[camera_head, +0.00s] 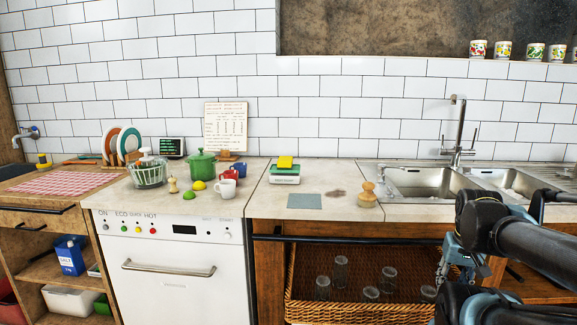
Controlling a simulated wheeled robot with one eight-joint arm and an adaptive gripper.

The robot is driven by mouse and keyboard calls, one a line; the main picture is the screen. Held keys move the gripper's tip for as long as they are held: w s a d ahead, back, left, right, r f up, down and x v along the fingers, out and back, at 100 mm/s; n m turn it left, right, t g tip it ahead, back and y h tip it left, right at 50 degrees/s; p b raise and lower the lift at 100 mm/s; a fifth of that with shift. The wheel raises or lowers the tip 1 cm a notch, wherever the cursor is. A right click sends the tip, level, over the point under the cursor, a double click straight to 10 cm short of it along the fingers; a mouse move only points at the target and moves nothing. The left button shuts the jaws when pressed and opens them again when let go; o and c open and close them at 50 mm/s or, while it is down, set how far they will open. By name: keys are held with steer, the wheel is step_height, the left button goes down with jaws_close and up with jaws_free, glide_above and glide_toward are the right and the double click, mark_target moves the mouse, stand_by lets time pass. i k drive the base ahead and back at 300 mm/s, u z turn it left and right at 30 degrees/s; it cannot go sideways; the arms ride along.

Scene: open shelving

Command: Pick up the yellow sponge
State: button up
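A small yellow block that looks like the yellow sponge (285,161) lies on top of a green-topped white object, perhaps a kitchen scale (286,178), on the counter near the back wall. My gripper (447,268) hangs at the lower right, in front of the counter's front edge. It is well to the right of the sponge, below it and apart from it. My dark arm links partly cover it, and its fingers are too small and overlapped to tell whether they are open or shut.
A grey-blue cloth (305,201) and a wooden-handled brush (367,195) lie near the sponge. A green pot (202,166), mugs and fruit stand left. A sink with a tall faucet (458,135) is right. A wicker basket (340,302) with several glasses sits below the counter.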

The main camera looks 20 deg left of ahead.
mark_target(284, 162)
steer(key=u, duration=0.05)
steer(key=k, duration=1.05)
steer(key=u, duration=0.4)
steer(key=i, duration=0.9)
steer(key=z, duration=0.05)
